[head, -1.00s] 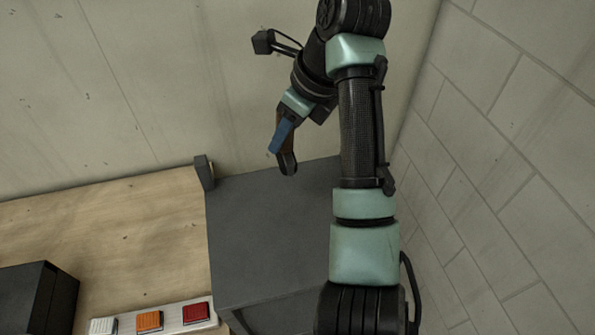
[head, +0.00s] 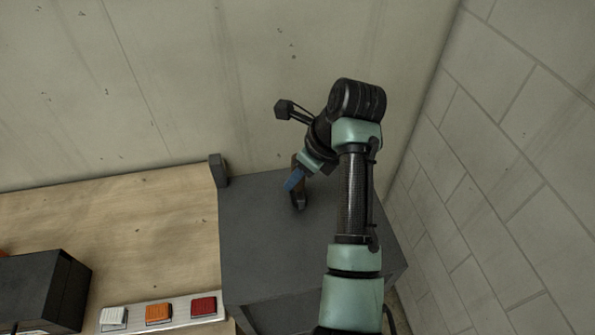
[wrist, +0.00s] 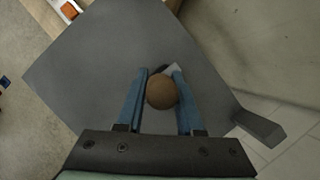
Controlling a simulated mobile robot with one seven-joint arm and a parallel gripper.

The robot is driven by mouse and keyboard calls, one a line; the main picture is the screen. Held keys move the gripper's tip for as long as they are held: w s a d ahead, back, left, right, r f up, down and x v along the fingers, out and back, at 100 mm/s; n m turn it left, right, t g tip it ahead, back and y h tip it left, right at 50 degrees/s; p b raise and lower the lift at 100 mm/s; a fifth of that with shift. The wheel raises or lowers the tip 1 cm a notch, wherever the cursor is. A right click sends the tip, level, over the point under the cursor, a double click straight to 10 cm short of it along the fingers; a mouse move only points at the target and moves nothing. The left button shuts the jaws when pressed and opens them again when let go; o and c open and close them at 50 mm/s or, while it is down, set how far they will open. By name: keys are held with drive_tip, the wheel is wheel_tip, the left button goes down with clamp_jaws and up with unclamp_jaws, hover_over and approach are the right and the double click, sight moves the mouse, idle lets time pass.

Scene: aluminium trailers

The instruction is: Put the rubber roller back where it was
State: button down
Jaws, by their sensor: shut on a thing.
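The rubber roller (head: 299,202) has a brown handle and a dark lower end. My gripper (head: 292,184) is shut on its handle, with blue fingers on either side. The roller hangs roughly upright at the dark grey cabinet top (head: 262,235). I cannot tell whether its lower end touches that top. In the wrist view the round brown handle end of the roller (wrist: 162,92) sits between the fingertips of my gripper (wrist: 160,85). A small grey part shows just beyond it; the rest of the roller is hidden under the handle.
A small dark block (head: 218,171) stands at the cabinet's back left corner. To the left is a wooden worktop (head: 130,235) with a strip of white, orange and red switches (head: 158,313) and a black box (head: 42,290). Walls rise behind and to the right. The cabinet top is otherwise clear.

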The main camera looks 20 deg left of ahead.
drive_tip(key=shift+f, duration=0.1)
drive_tip(key=c, duration=0.5)
unclamp_jaws()
drive_tip(key=shift+c, duration=0.2)
drive_tip(key=w+v, duration=0.1)
drive_tip(key=v, duration=1.1)
drive_tip(key=w+a+r+n+t+y, duration=0.2)
drive_tip(key=w+a+r+n+t, duration=0.15)
drive_tip(key=r+n+t, duration=0.45)
drive_tip(key=d+r+n+t, duration=0.3)
drive_tip(key=r+n+t, duration=0.3)
drive_tip(key=r, duration=0.9)
drive_tip(key=s+d+r+n+t+h, duration=0.3)
drive_tip(key=s+d+r+t, duration=0.3)
drive_tip(key=s+r, duration=0.2)
drive_tip(key=s+d+r+n+t+h, duration=0.3)
drive_tip(key=s+d+r+t, duration=0.2)
drive_tip(key=s+r, duration=0.3)
drive_tip(key=shift+d+r+t, duration=0.4)
drive_tip(key=shift+r+t, duration=0.4)
drive_tip(key=shift+r, duration=0.05)
